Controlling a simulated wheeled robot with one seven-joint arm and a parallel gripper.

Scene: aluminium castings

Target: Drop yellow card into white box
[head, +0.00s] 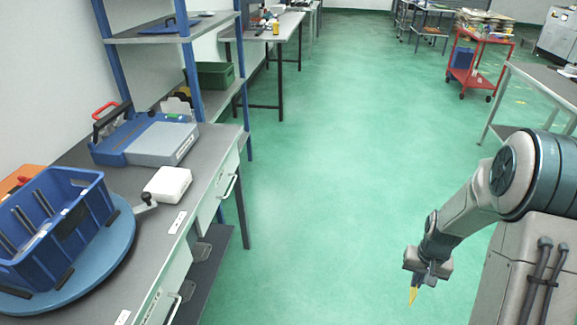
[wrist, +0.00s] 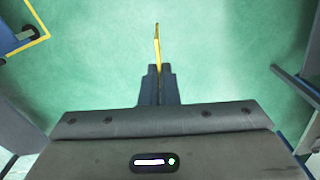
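The yellow card (head: 412,296) hangs below my gripper (head: 417,282) over the green floor, at the lower right of the head view. In the wrist view my gripper (wrist: 158,75) has its two fingers close together, with the yellow card (wrist: 157,45) seen thin and edge-on between the tips. A small white box (head: 167,184) sits on the grey workbench at the left, well apart from my gripper. Its inside and any opening cannot be made out. The white box cannot be identified in the wrist view.
On the workbench (head: 150,222), a blue crate (head: 88,188) stands on a round blue turntable (head: 118,250), left of the white box. A blue and grey device (head: 160,143) stands behind it. Green floor (head: 330,180) is clear between bench and arm. A red cart (head: 468,75) stands far right.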

